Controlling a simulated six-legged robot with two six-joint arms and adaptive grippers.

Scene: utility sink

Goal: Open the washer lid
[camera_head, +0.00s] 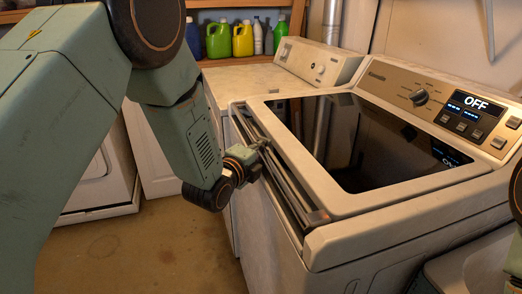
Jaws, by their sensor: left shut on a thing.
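The washer (290,235) is white and fills the right half of the head view. Its lid (281,134) has a white frame around a dark glass panel (365,138). A long slot with dark strips runs along the lid's front edge, on the left in the picture. The lid lies flat or nearly so; I cannot tell whether it is slightly lifted. My left gripper (262,146) is at the middle of this front edge, shut on the lid's edge. Its fingertips are small and partly hidden there. My right gripper is not visible.
The control panel (437,100) behind the lid has a knob, buttons and a display reading OFF. A second white appliance (246,80) stands beyond the washer. Bottles (243,41) stand on a shelf at the back. Part of my right arm shows at the right edge. Floor (150,245) is clear.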

